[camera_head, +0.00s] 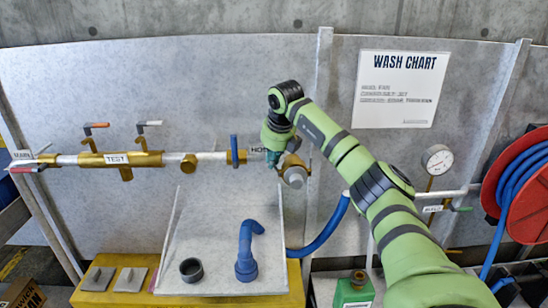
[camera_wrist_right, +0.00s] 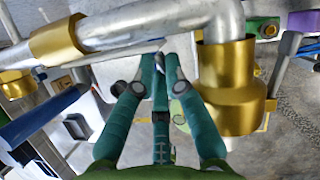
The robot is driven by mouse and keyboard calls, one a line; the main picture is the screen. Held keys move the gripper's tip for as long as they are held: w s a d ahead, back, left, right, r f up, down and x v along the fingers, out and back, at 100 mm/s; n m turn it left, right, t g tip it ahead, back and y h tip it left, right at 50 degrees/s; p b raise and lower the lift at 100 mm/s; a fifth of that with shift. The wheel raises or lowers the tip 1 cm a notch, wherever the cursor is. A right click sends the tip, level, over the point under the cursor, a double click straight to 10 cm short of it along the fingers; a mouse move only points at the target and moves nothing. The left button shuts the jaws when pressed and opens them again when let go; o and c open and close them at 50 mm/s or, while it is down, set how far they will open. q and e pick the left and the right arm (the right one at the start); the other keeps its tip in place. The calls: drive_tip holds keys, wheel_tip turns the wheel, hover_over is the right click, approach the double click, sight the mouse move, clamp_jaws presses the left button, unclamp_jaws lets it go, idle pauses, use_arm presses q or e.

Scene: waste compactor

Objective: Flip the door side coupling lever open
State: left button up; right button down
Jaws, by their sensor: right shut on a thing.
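The pipe's right end in the head view has a brass and silver coupling (camera_head: 295,173), beside the partly covered HOSE label. In the wrist view a large brass coupling (camera_wrist_right: 232,88) hangs below a silver pipe elbow (camera_wrist_right: 205,22). My right gripper (camera_head: 273,157) is at this coupling, coming from above and right. In the wrist view its teal fingers (camera_wrist_right: 160,68) are closed together just left of the brass body, on a thin grey coupling lever (camera_wrist_right: 158,44). The fingers hide most of the lever, so its exact angle cannot be told. My left gripper is not in view.
A blue-handled valve (camera_head: 234,151) stands just left of the coupling. A grey tray (camera_head: 205,225) with a blue elbow fitting (camera_head: 246,252) and a dark ring (camera_head: 191,270) lies below. A blue hose (camera_head: 325,235) runs to the right. A red hose reel (camera_head: 525,195) is far right.

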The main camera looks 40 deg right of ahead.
drive_tip(key=shift+s+a+f+n+g+y+p, duration=0.1)
drive_tip(key=shift+s+a+n+g+y+p, duration=0.2)
drive_tip(key=shift+a+n+y+p, duration=1.4)
drive_tip(key=shift+s+a+r+n+g+h+p, duration=0.15)
drive_tip(key=shift+s+n+p, duration=0.15)
drive_tip(key=shift+n, duration=2.8)
drive_tip(key=shift+s+a+f+n+g+y+p, duration=0.2)
drive_tip(key=shift+a+n+y+p, duration=0.7)
drive_tip(key=shift+n, duration=1.5)
drive_tip(key=shift+s+d, duration=0.1)
drive_tip(key=shift+d, duration=0.05)
drive_tip(key=c, duration=1.6)
unclamp_jaws()
drive_tip(key=shift+o, duration=0.2)
drive_tip(key=v, duration=1.2)
